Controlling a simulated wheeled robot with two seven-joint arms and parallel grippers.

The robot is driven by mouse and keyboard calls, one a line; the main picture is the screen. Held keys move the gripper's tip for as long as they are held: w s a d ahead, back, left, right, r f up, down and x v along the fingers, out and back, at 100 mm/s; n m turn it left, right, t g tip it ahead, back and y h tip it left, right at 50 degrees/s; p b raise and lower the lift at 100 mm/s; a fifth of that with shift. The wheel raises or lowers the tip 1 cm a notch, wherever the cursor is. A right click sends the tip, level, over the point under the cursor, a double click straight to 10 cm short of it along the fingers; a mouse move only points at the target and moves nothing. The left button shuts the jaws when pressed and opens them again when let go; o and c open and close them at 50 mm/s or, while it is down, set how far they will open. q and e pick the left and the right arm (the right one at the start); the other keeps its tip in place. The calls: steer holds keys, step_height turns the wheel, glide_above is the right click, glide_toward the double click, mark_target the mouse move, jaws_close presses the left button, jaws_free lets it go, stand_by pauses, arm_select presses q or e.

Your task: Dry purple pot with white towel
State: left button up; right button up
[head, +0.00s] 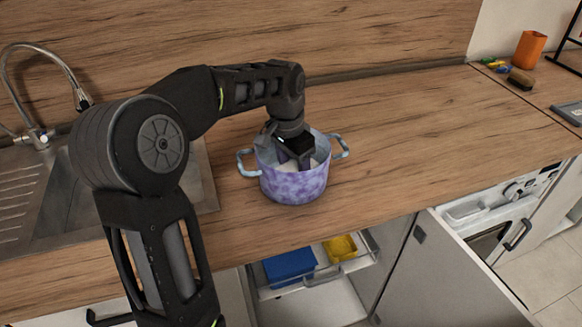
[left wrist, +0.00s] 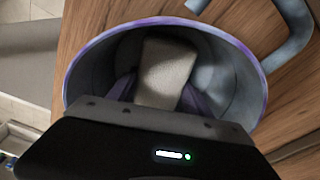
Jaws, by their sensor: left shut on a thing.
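The purple pot (head: 293,187) stands upright on the wooden counter, mottled purple outside with two blue-grey handles. My left gripper (head: 297,161) reaches down into the pot from above. In the left wrist view the gripper (left wrist: 160,95) is shut on the white towel (left wrist: 165,72), which is inside the pot (left wrist: 228,75). The towel looks like a pale, folded block between the fingers. I cannot tell whether it touches the pot's wall or floor. The fingertips are partly hidden. My right gripper is not in view.
A sink (head: 62,212) with a tap (head: 38,137) is at the left. Below the counter (head: 400,150), an open drawer holds a blue item (head: 289,265) and a yellow item (head: 340,248). The counter right of the pot is clear.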

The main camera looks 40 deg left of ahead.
arm_select(q)
steer(key=shift+s+d, duration=0.2)
steer(key=shift+d, duration=0.4)
steer(key=shift+f, duration=0.1)
steer(key=shift+a, duration=0.1)
steer(key=shift+w+a, duration=0.15)
steer(key=shift+a, duration=0.3)
steer(key=shift+w+a+p, duration=0.2)
steer(key=shift+a+p, duration=0.25)
steer(key=shift+a, duration=0.3)
steer(key=shift+d, duration=0.15)
steer(key=shift+s+d+b, duration=0.2)
steer(key=shift+d, duration=0.4)
steer(key=shift+s+d+b, duration=0.15)
steer(key=shift+d, duration=0.4)
